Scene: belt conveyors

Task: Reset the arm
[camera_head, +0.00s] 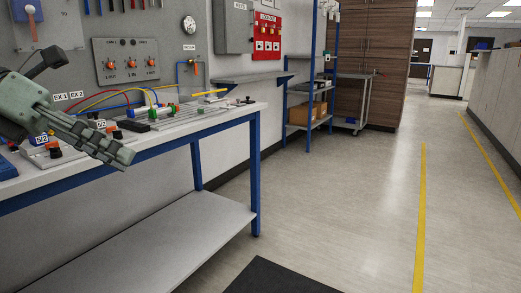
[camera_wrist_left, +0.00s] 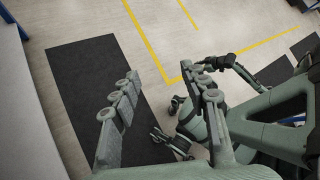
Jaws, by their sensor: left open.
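My left gripper (camera_head: 100,145) comes in from the left in the head view, with its grey-green fingers over the front edge of the workbench (camera_head: 222,112). It points down to the right and holds nothing. In the left wrist view my left gripper (camera_wrist_left: 162,92) has its two ridged fingers wide apart, with only floor and parts of my own body seen between and beyond them. My right gripper does not show clearly in either view.
Red and yellow cables and small fittings lie on the bench near the gripper. A panel with orange switches (camera_head: 126,62) hangs behind. A blue shelf rack (camera_head: 303,127) stands farther back. The floor to the right is clear, with yellow lines (camera_head: 421,200) and a black mat (camera_head: 280,277).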

